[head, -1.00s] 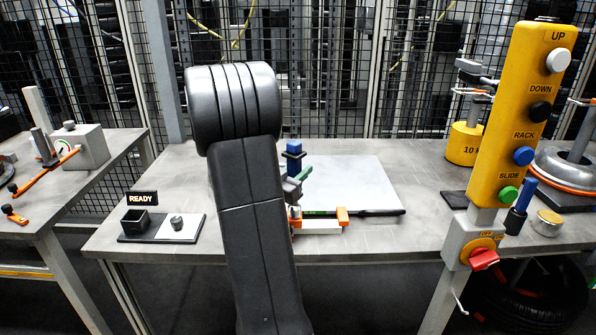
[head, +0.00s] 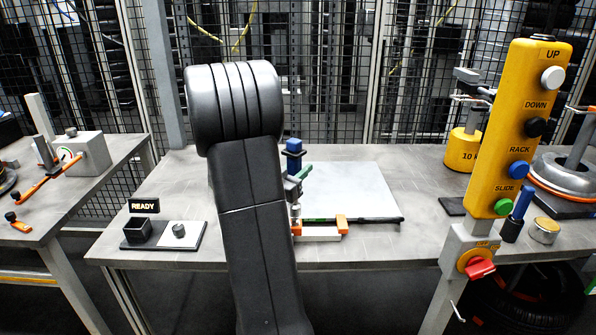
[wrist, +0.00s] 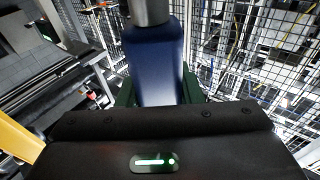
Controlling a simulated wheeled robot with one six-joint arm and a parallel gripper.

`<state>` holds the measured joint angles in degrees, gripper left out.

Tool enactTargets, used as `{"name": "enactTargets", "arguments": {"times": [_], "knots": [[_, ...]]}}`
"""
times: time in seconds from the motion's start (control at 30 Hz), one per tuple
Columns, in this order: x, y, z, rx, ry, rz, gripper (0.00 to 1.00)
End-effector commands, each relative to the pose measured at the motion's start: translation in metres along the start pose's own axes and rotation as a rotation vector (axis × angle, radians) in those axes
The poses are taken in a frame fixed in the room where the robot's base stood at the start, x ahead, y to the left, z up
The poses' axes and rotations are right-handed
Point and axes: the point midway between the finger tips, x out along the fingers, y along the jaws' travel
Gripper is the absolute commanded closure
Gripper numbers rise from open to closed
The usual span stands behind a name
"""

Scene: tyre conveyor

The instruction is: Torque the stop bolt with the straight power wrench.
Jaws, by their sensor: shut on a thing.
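The straight power wrench (wrist: 155,62) fills the top middle of the wrist view, with a blue body and a grey metal cylinder at its upper end. My gripper (wrist: 157,97) is shut on it, a green finger showing on each side. In the head view, a blue-topped tool (head: 293,150), likely this wrench, stands upright beside my arm, with green and grey parts below it. My arm hides much of that area. I cannot pick out the stop bolt with certainty.
A pale plate (head: 352,190) lies mid-table, with an orange-ended white bar (head: 320,234) before it. The READY tray (head: 190,243) is at left. A yellow button post (head: 520,130), a blue-handled tool (head: 519,212) and a tin (head: 545,230) are at right.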

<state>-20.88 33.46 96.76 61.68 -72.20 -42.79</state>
Motion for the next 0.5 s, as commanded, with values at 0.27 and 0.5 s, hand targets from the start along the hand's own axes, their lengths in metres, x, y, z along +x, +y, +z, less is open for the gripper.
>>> {"name": "enactTargets", "arguments": {"times": [0.27,0.5], "knots": [[0.003,0.000,-0.019,0.002,0.004,0.000,0.95],[0.005,0.000,-0.032,0.001,0.003,0.000,0.95]]}}
